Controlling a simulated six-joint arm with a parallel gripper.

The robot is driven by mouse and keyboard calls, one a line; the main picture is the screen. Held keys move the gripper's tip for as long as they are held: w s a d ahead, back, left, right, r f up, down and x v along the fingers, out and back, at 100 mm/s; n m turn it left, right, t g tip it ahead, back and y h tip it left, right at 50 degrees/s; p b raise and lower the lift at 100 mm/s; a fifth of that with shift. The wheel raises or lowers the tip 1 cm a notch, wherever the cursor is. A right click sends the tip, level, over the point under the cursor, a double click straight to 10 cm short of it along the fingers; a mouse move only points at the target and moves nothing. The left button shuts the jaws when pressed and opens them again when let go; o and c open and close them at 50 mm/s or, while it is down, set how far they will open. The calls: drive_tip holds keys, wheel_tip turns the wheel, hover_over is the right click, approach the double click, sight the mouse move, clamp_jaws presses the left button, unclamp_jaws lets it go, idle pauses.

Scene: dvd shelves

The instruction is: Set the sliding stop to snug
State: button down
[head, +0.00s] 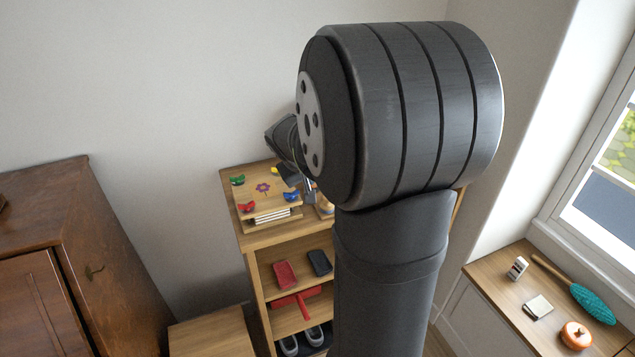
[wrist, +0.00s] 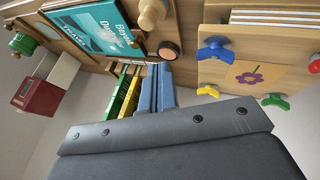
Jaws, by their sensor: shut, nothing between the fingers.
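My gripper (head: 309,192) is shut, with nothing seen in it. In the head view its tip is low over the cabinet top, right of a flower-decorated board, and my arm hides much of it. The wrist view shows a row of green, yellow and blue cases (wrist: 130,92), their lower parts cut off by my dark gripper housing (wrist: 165,135). A wooden knob (wrist: 152,13) and a small wooden block with a dark round face (wrist: 168,50) lie beyond the row. I cannot tell which piece is the sliding stop, or whether it touches the cases.
The flower board (head: 263,188), with coloured wing nuts, stands close beside the row. A teal case (wrist: 97,38) is at the left in the wrist view, near a red box (wrist: 38,96). Lower shelves hold a red case (head: 285,274) and shoes (head: 314,335).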

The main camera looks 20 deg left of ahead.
drive_tip(key=v, duration=0.4)
drive_tip(key=w+d+m+g+y, duration=0.4)
drive_tip(key=w+d+m+y, duration=0.15)
drive_tip(key=w+d, duration=0.75)
drive_tip(key=a+f, duration=0.1)
drive_tip(key=f, duration=0.1)
drive_tip(key=a+f, duration=0.1)
drive_tip(key=f, duration=0.2)
drive_tip(key=a+f, duration=0.1)
drive_tip(key=f, duration=0.1)
drive_tip(key=shift+s+f, duration=0.3)
drive_tip(key=shift+f, duration=0.05)
drive_tip(key=a, duration=0.2)
drive_tip(key=a+f, duration=0.1)
drive_tip(key=shift+s+f, duration=0.1)
drive_tip(key=shift+s, duration=0.25)
drive_tip(key=shift+s+a+f, duration=0.1)
drive_tip(key=shift+s+a, duration=0.05)
drive_tip(key=shift+a, duration=0.35)
